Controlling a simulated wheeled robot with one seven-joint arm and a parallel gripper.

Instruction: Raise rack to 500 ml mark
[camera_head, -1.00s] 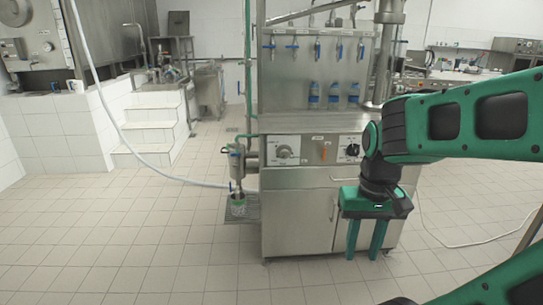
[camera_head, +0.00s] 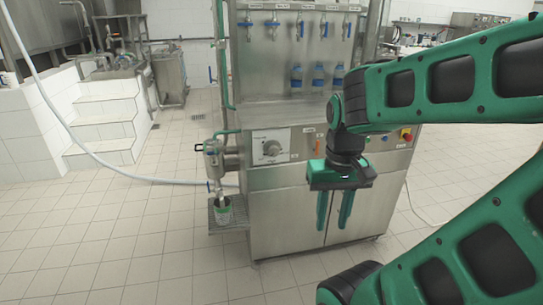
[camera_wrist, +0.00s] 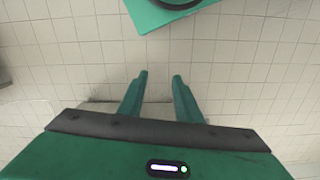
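The steel filler machine (camera_head: 290,190) stands ahead of me. Several blue-labelled bottles stand in a row on its upper ledge, one of them a bottle (camera_head: 318,75). Several blue-handled taps hang above them, one of them a tap (camera_head: 299,27). I cannot tell which part is the rack, and no 500 ml mark is readable. My gripper (camera_head: 333,227) points down in front of the cabinet doors, open and empty. The wrist view shows its fingers apart (camera_wrist: 160,77) over tiled floor.
A grated side tray (camera_head: 238,219) at the machine's lower left bears a green-and-white container (camera_head: 221,211) under a steel vessel (camera_head: 214,160). A white hose (camera_head: 120,178) runs to it. White steps (camera_head: 103,125) stand at left. The tiled floor ahead is clear.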

